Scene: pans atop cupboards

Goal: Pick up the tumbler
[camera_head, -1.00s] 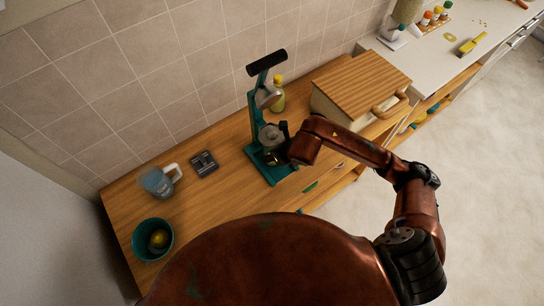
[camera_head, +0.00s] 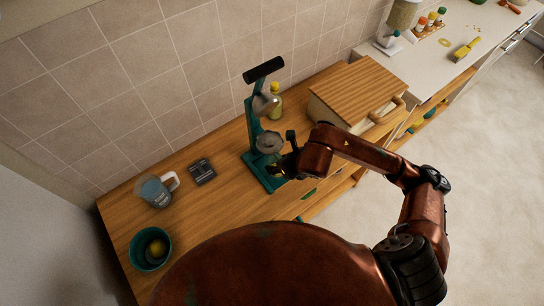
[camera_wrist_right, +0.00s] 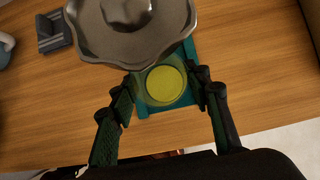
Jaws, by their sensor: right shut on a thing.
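The tumbler (camera_wrist_right: 165,86) is a clear glass with yellow juice, seen from above in the right wrist view. It is between the fingers of my right gripper (camera_wrist_right: 166,88), which is shut on it. The tumbler is over the front of the juicer's teal base, partly below the metal cup; I cannot tell whether it touches the base. In the head view my right gripper (camera_head: 284,162) is at the front of the teal juicer (camera_head: 255,125), and the tumbler is mostly hidden there. My left gripper is not in view.
The juicer's metal cup (camera_wrist_right: 135,30) overhangs close to my right fingers. A wooden-lidded box (camera_head: 355,95) stands to the right, a yellow-capped bottle (camera_head: 274,98) behind. A pitcher (camera_head: 155,190), a dark scale (camera_head: 202,171) and a teal bowl (camera_head: 150,248) are at left.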

